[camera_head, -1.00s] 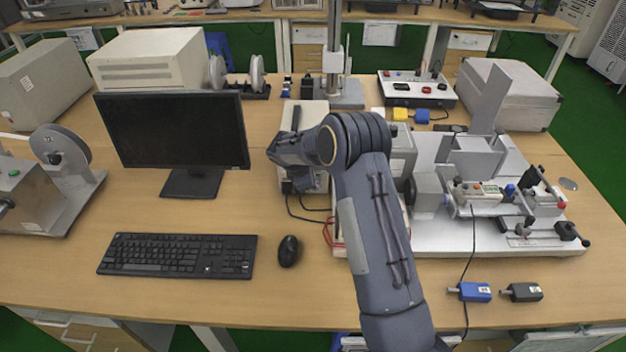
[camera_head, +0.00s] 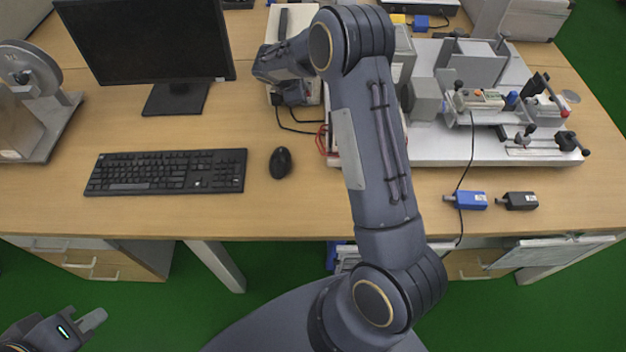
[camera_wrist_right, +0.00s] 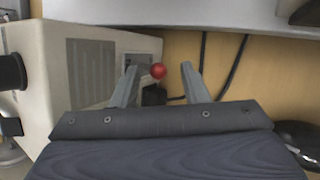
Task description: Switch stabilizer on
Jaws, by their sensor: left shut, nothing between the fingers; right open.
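The stabilizer appears to be the beige box (camera_head: 302,15) at the back of the table, partly hidden behind my right arm. In the right wrist view the same box (camera_wrist_right: 45,60) fills the left side, with a grey vent and a dark recessed panel (camera_wrist_right: 142,68) at its right end. My right gripper (camera_wrist_right: 159,80) is open, its fingertips close to that panel. In the head view the right fingers are hidden. My left gripper (camera_head: 92,320) is shut and empty at lower left, off the table.
A monitor (camera_head: 145,40), keyboard (camera_head: 165,172) and mouse (camera_head: 280,162) lie left of my right arm. A white base plate (camera_head: 450,148) with test fixtures is at right. Blue (camera_head: 466,200) and black (camera_head: 518,201) connectors lie near the front edge. Cables run beside the box.

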